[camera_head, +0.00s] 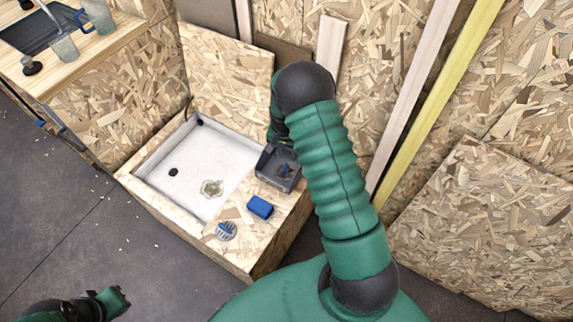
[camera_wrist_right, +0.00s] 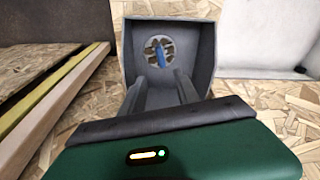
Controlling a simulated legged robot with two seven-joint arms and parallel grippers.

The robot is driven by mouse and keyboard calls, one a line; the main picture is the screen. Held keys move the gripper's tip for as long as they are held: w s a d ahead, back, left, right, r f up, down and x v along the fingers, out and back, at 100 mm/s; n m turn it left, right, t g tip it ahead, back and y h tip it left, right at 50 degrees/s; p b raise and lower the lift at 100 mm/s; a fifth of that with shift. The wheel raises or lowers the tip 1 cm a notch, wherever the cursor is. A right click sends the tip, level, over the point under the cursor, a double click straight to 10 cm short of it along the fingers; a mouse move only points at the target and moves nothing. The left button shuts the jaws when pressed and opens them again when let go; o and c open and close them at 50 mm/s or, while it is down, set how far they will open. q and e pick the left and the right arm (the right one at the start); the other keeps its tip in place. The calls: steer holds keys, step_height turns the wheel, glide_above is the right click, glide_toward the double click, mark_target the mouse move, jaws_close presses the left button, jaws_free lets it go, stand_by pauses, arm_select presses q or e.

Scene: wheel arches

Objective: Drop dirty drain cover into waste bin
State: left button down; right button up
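The grey waste bin (camera_head: 265,172) stands on the wooden ledge to the right of the white basin; it also fills the middle of the right wrist view (camera_wrist_right: 206,45). The cover appears beyond the fingertips. My left gripper (camera_head: 118,299) is at the lower left, away from everything; its fingers are unclear.
A second drain cover (camera_head: 227,231) with a blue handle and a blue block (camera_head: 260,207) lie on the front ledge. The white basin (camera_head: 190,150) has a dark hole and a brownish patch (camera_head: 212,188). A counter (camera_head: 115,40) with cups stands upper left. Planks lean right.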

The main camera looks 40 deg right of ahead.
steer(key=shift+d, duration=0.1)
step_height(320, 180, up, 16)
steer(key=a+p, duration=0.1)
steer(key=p, duration=0.2)
steer(key=shift+s+a+r+p, duration=0.25)
steer(key=shift+s+a+p, duration=0.05)
steer(key=shift+s+p, duration=0.15)
